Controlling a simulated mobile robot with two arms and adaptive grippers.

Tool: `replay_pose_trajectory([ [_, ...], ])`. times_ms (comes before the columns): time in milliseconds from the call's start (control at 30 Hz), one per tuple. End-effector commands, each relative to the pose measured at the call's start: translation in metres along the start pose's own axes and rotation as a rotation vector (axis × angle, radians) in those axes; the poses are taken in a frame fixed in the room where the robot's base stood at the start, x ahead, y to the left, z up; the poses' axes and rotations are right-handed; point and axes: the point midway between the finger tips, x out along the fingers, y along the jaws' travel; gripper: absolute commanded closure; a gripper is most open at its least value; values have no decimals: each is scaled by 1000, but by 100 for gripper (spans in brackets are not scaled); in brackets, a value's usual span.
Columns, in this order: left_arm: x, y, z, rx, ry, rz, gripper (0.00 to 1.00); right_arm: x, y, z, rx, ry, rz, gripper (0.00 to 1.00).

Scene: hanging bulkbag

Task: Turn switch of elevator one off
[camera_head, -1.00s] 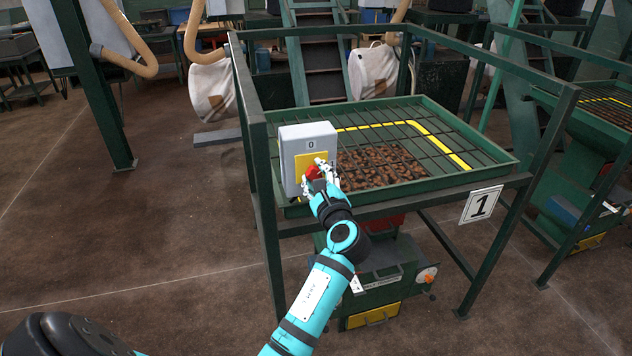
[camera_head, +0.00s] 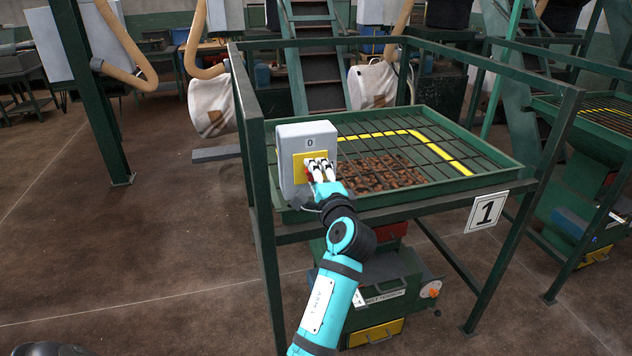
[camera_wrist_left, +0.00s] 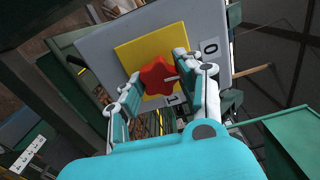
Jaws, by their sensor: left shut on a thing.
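The switch is a red knob (camera_wrist_left: 157,76) on a yellow plate (camera_wrist_left: 134,49), fixed to a grey box (camera_head: 296,138) on the front left corner of elevator one's green frame. My right gripper is not in view.
The green frame's post (camera_head: 262,190) and rails surround a grated hopper (camera_head: 470,180) holding brown material, right of the box. A "1" sign (camera_head: 486,211) hangs on the front rail. A similar machine stands at the right. The brown floor at the left is open.

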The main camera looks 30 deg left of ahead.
Motion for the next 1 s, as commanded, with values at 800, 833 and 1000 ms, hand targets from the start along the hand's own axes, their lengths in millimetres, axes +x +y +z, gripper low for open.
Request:
replay_pose_trajectory([
  [800,0,1,0,-86,-1,4,57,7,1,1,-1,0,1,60],
  [833,0,1,0,-86,-1,4,53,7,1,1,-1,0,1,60],
  [1000,0,1,0,-85,-1,2,40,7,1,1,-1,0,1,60],
])
